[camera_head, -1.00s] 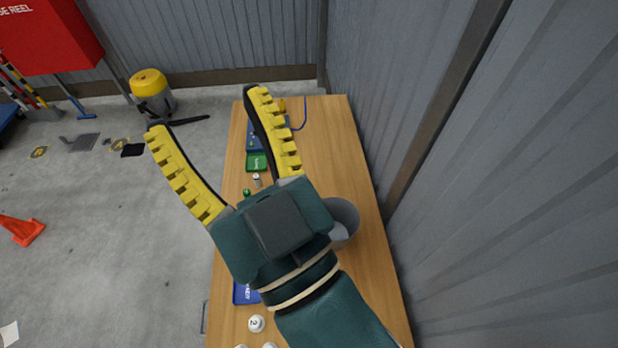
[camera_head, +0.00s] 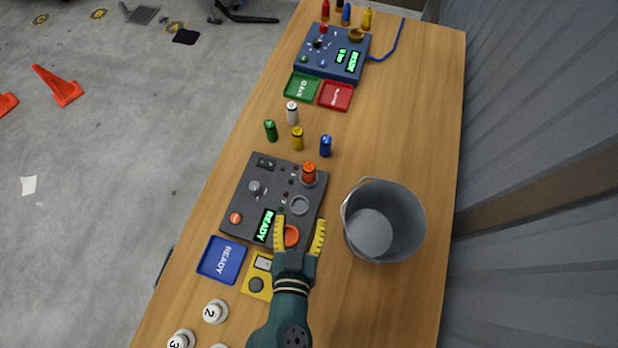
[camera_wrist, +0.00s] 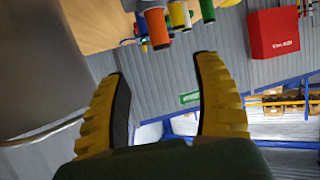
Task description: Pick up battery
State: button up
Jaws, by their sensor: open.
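Several small battery-like cylinders stand on the bench in the head view: a white one (camera_head: 292,112), a green one (camera_head: 270,130), a yellow one (camera_head: 298,138) and a blue one (camera_head: 326,145). An orange one (camera_head: 309,172) stands upright at the top right of a dark grey panel (camera_head: 240,190); it shows in the wrist view (camera_wrist: 157,28) beyond my fingertips. My gripper (camera_head: 300,220) is open and empty. It appears over the panel's lower right part, short of the orange cylinder. In the wrist view, its yellow fingers (camera_wrist: 162,66) are well apart.
A grey bucket (camera_head: 408,215) stands close to the right of my gripper. A blue tray (camera_head: 221,260) and white numbered knobs (camera_head: 215,311) are at lower left. Green (camera_head: 301,87) and red (camera_head: 335,95) trays lie before a blue panel (camera_head: 310,62). The bench's right side is largely clear.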

aim_at(308, 174)
jog(key=x, duration=1)
jog(key=shift+w+r, duration=0.15)
jog(key=shift+w, duration=0.25)
jog(key=x, duration=0.5)
jog(key=shift+w+d+r+b, duration=0.2)
jog(key=shift+w+b, duration=0.05)
jog(key=shift+b, duration=0.1)
grip_shut()
